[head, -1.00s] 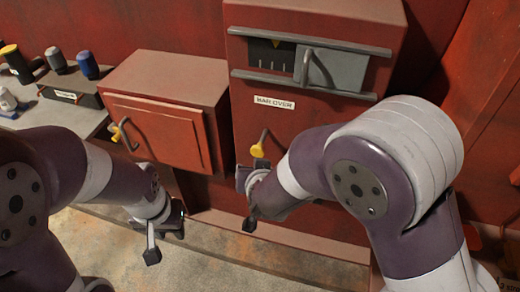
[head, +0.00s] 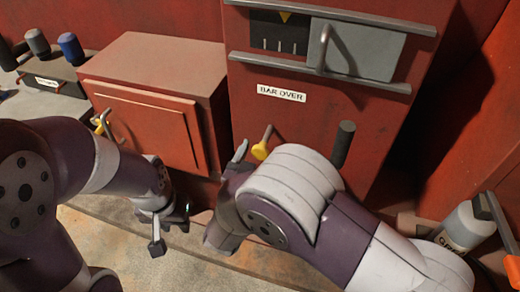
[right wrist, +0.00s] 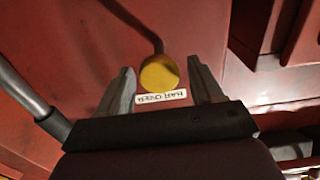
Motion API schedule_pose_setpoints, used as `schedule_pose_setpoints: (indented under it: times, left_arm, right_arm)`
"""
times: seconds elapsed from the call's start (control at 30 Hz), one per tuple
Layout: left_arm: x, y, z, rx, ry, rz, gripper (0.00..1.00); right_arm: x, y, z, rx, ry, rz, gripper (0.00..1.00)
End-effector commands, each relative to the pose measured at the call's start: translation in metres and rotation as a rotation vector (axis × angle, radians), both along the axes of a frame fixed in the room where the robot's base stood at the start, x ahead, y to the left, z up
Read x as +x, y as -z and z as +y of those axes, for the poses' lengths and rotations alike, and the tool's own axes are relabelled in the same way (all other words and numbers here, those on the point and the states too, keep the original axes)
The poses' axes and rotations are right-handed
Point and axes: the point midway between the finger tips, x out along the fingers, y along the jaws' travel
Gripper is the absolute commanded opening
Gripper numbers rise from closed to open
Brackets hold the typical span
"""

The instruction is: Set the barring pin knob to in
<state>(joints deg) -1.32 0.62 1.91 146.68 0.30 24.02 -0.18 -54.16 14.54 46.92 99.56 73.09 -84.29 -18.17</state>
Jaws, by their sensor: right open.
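The yellow knob (head: 261,150) sits on a short bent rod at the front of the red housing labelled BAR OVER (head: 282,93). In the right wrist view the yellow knob (right wrist: 159,74) shows between my right gripper's two fingers (right wrist: 161,80), with a gap on each side. That gripper is open and empty. In the head view my right gripper (head: 240,152) is just left of the knob, partly hidden by my own arm. My left gripper (head: 172,228) is open and empty, low in front of the smaller red cabinet.
A lever with a dark grip (head: 343,145) stands right of the knob. A grey sliding cover (head: 365,52) with a handle is above. The smaller red cabinet (head: 150,125) has a yellow-tipped handle (head: 101,122). A grey bottle (head: 465,228) stands at the right.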

Motion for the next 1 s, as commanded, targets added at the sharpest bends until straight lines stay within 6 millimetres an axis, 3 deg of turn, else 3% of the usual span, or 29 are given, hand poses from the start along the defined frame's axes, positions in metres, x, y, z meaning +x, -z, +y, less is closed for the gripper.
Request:
schedule_pose_setpoints:
  times: [0.37,0.6,1.0]
  left_arm:
    - [0.000,0.000,0.000,0.000,0.000,0.000,0.34]
    - [0.000,0.000,0.000,0.000,0.000,0.000,0.34]
    - [0.000,-0.001,0.000,0.000,0.000,0.000,0.34]
  right_arm:
    - [0.009,0.000,-0.003,0.000,0.000,0.000,0.66]
    - [0.009,0.000,-0.003,0.001,-0.001,0.000,0.00]
    - [0.044,-0.001,-0.014,0.002,0.001,-0.002,0.00]
